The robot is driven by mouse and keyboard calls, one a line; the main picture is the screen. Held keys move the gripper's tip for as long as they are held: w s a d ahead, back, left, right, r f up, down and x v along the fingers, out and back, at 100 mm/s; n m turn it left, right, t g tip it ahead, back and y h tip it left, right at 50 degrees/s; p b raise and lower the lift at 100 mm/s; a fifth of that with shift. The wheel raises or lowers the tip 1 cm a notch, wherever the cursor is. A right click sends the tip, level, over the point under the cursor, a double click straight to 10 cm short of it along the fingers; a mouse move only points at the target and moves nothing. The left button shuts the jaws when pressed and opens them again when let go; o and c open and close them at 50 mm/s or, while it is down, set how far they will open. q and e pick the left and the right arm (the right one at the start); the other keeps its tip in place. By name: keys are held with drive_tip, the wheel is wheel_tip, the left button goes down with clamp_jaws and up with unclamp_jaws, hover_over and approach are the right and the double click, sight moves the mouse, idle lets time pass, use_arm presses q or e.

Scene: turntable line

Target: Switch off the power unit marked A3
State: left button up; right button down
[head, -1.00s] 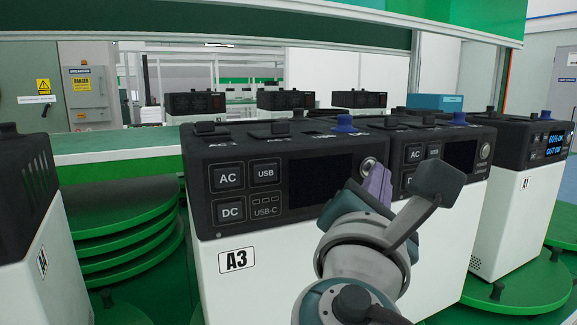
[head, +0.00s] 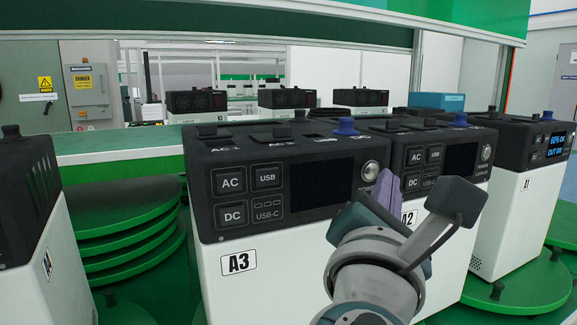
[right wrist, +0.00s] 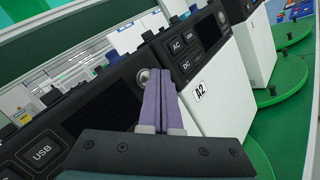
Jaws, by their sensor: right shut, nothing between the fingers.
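The power unit marked A3 (head: 238,262) is a white box with a black top front panel in the middle of the head view. Its screen (head: 307,186) is dark. Its round silver power button (head: 370,171) is at the panel's right end, and it also shows in the right wrist view (right wrist: 142,77). My right gripper (head: 386,180) is shut and empty, its purple fingertips just below and right of the button in the head view. In the right wrist view the fingertips (right wrist: 157,73) appear beside the button; I cannot tell whether they touch. My left gripper is not in view.
Unit A2 (head: 408,217) stands close on the right, its screen dark. Unit A1 (head: 525,184) is further right with a lit screen. Another white unit (head: 40,255) is at the left edge. Green round plates (head: 125,235) are stacked between it and A3.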

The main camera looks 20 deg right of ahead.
drive_tip(key=shift+s, duration=0.1)
drive_tip(key=s+p, duration=0.1)
drive_tip(key=s, duration=0.1)
drive_tip(key=s+p, duration=0.1)
drive_tip(key=s, duration=0.2)
drive_tip(key=shift+d+p, duration=0.2)
drive_tip(key=shift+p, duration=0.1)
idle(0.5)
